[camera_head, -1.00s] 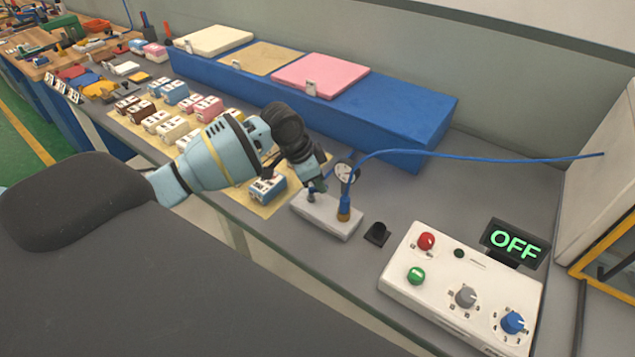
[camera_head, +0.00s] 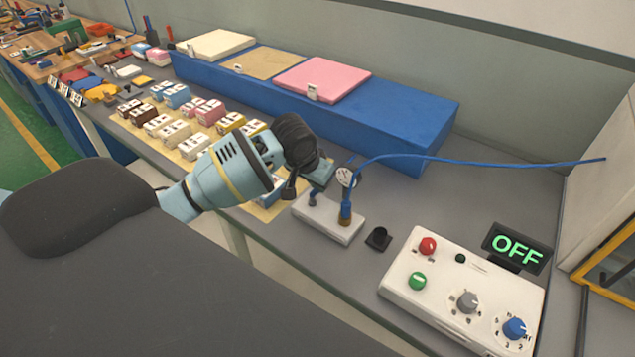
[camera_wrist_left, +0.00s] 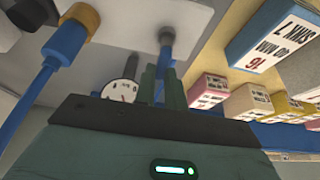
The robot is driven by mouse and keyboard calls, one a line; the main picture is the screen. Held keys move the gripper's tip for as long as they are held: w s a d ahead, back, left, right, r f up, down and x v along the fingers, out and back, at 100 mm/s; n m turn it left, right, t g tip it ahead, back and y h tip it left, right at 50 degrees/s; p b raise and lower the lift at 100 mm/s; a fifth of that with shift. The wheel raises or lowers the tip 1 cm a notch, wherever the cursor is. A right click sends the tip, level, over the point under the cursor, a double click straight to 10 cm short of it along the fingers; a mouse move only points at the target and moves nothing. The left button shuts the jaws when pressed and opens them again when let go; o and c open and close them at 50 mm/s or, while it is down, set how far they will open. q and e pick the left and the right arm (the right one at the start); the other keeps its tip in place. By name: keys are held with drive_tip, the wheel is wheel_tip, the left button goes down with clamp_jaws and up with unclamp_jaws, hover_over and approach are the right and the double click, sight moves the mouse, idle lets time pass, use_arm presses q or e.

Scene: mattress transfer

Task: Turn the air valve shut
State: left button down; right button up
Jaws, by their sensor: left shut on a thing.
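The air valve (camera_head: 312,200) is a small grey-blue post on a white base block (camera_head: 330,222); its post also shows in the left wrist view (camera_wrist_left: 167,42). My left gripper (camera_head: 319,180) is at the top of the valve, shut on its handle, which the fingers mostly hide. In the left wrist view the dark green fingers (camera_wrist_left: 158,86) are close together just below the post. A round gauge (camera_head: 346,177) and a blue hose (camera_head: 450,157) on a brass fitting stand beside the valve on the same block. My right gripper is not in view.
A small black piece (camera_head: 378,238) lies between. Several small labelled boxes (camera_head: 177,133) stand left. A blue block (camera_head: 390,115) with pads lies behind.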

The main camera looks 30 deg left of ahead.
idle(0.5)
use_arm(q)
drive_tip(key=c, duration=1.5)
unclamp_jaws()
drive_tip(key=shift+o, duration=0.2)
drive_tip(key=shift+r, duration=0.1)
drive_tip(key=v, duration=0.7)
drive_tip(key=shift+r, duration=0.3)
drive_tip(key=shift+s, duration=0.15)
